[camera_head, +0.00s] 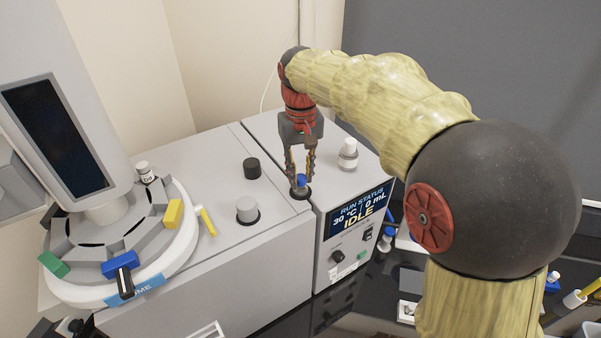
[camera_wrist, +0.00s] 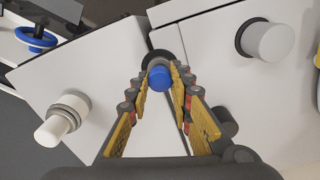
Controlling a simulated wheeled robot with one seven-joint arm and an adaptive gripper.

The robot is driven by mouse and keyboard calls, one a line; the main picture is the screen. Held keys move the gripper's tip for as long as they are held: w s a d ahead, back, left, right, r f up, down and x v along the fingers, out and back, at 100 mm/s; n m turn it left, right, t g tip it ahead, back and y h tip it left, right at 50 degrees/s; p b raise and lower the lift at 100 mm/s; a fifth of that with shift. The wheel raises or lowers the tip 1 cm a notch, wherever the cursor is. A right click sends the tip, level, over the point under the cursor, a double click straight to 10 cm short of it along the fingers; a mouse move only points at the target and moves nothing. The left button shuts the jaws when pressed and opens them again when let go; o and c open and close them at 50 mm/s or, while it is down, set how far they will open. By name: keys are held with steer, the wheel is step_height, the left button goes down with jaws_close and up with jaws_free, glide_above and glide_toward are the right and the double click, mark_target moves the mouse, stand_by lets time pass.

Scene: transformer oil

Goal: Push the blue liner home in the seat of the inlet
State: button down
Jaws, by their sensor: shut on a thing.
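The blue liner (camera_head: 301,180) is between the fingertips of my gripper (camera_head: 300,184), which is shut on it. In the wrist view the liner's blue round end (camera_wrist: 159,77) shows between the two yellow-padded fingers of my gripper (camera_wrist: 160,80). The inlet (camera_head: 299,193) is a dark ring on top of the instrument, at the liner's lower end. Its dark rim also shows behind the liner in the wrist view (camera_wrist: 156,58). The liner's lower part is hidden, so I cannot tell how deep it sits.
A white and grey capped fitting (camera_head: 348,154) stands right of the inlet. A grey knob (camera_head: 248,209) and a black knob (camera_head: 252,168) stand to its left. A carousel (camera_head: 160,262) with coloured blocks is at far left. The display (camera_head: 358,207) reads IDLE.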

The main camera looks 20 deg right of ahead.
mark_target(302, 179)
steer(key=shift+f+b, duration=0.45)
steer(key=shift+f, duration=0.35)
steer(key=c, duration=1.5)
jaws_free()
step_height(302, 179, up, 12)
steer(key=s+f+t, duration=0.3)
steer(key=s+f, duration=0.3)
steer(key=s, duration=0.6)
steer(key=s+f+t, duration=0.3)
steer(key=s+f, duration=0.2)
steer(key=s, duration=0.7)
step_height(302, 179, down, 25)
steer(key=b, duration=2.4)
steer(key=shift+s+r, duration=0.2)
